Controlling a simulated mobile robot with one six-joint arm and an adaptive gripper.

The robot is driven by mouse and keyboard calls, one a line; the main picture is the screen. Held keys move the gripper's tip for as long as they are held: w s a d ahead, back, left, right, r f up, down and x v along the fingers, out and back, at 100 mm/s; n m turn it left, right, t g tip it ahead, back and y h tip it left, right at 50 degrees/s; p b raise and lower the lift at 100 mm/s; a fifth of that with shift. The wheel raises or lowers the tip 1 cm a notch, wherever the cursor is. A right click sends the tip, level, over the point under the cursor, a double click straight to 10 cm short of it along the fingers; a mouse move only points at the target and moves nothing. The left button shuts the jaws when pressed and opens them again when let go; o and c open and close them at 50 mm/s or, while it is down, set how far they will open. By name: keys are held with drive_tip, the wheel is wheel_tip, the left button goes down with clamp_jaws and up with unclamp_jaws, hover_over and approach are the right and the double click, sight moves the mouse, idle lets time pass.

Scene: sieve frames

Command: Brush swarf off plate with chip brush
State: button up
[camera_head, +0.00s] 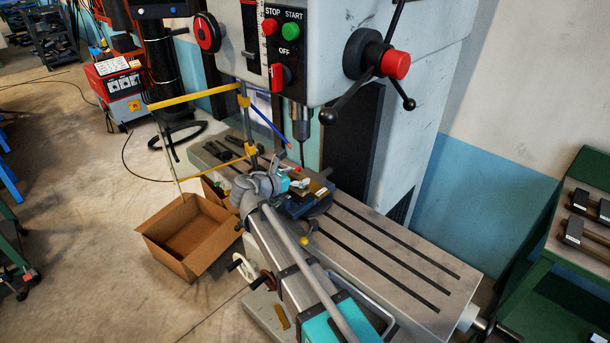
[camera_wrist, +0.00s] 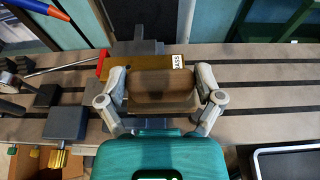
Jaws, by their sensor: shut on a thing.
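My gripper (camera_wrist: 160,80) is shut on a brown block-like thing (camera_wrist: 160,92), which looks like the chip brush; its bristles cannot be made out. A brass-coloured plate (camera_wrist: 150,64) with a white label lies just beyond the brush in the wrist view, partly hidden by it. I cannot tell whether the brush touches the plate. In the head view my gripper (camera_head: 279,183) is low over the drill press table, left of the plate (camera_head: 321,193). The plate sits at a dark vise (camera_head: 306,208). Swarf is too small to make out.
The slotted table (camera_head: 395,255) is clear to the right. The drill spindle (camera_head: 300,122) hangs above the vise. A yellow-edged guard (camera_head: 195,97) stands at the left, near my gripper. An open cardboard box (camera_head: 165,249) stands on the floor below. Dark clamp parts (camera_wrist: 66,122) lie at the left.

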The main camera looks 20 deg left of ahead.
drive_tip(key=shift+p+v, duration=0.3)
drive_tip(key=shift+v, duration=1.05)
